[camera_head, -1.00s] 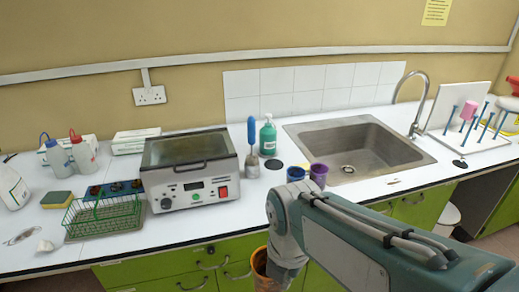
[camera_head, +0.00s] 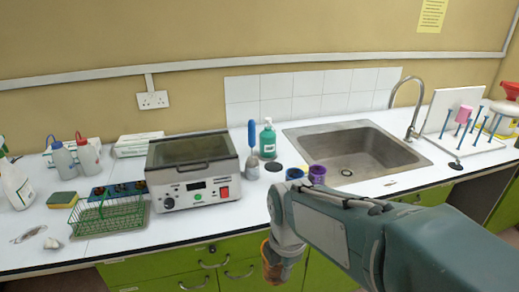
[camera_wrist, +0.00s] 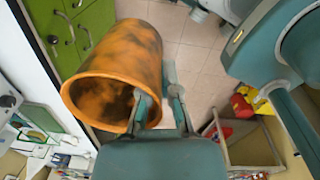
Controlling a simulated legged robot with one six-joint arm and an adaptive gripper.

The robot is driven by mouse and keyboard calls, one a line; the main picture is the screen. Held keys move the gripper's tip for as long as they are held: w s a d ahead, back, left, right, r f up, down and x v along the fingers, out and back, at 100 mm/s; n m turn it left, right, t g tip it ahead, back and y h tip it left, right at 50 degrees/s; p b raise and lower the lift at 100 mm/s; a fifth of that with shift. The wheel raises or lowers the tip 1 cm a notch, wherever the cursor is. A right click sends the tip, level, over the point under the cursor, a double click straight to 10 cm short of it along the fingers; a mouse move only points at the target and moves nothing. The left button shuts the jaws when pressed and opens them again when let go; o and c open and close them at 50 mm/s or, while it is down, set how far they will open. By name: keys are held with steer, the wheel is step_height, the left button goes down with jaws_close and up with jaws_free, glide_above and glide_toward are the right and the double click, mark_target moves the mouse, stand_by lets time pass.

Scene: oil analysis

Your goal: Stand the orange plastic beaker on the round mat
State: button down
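The orange plastic beaker (camera_head: 271,266), smudged dark, hangs from my gripper in front of the green drawers, below the counter's front edge. In the wrist view the beaker (camera_wrist: 140,48) shows its open mouth, and my gripper (camera_wrist: 160,98) is shut on its wall, one finger at the mouth's inside and one outside. In the head view my gripper's fingers are largely hidden by the wrist. A flat black round mat (camera_head: 274,166) lies bare on the white counter, right of the blue-handled tool and in front of the green bottle.
Blue (camera_head: 295,174) and purple (camera_head: 317,174) cups stand right of the mat near the front edge. The blue-handled tool (camera_head: 253,150), green bottle (camera_head: 268,140), heating bath (camera_head: 195,180) and sink (camera_head: 350,150) surround it. Counter before the mat is clear.

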steer(key=w+d+f+m, duration=0.5)
steer(key=w+f+m, duration=0.3)
steer(key=f+m, duration=0.2)
steer(key=w+d+f+m, duration=0.5)
steer(key=w+f+m, duration=0.4)
steer(key=m, duration=0.4)
steer(key=shift+w+d+f+m+h, duration=0.3)
steer(key=shift+f+h, duration=0.1)
steer(key=shift+f, duration=0.4)
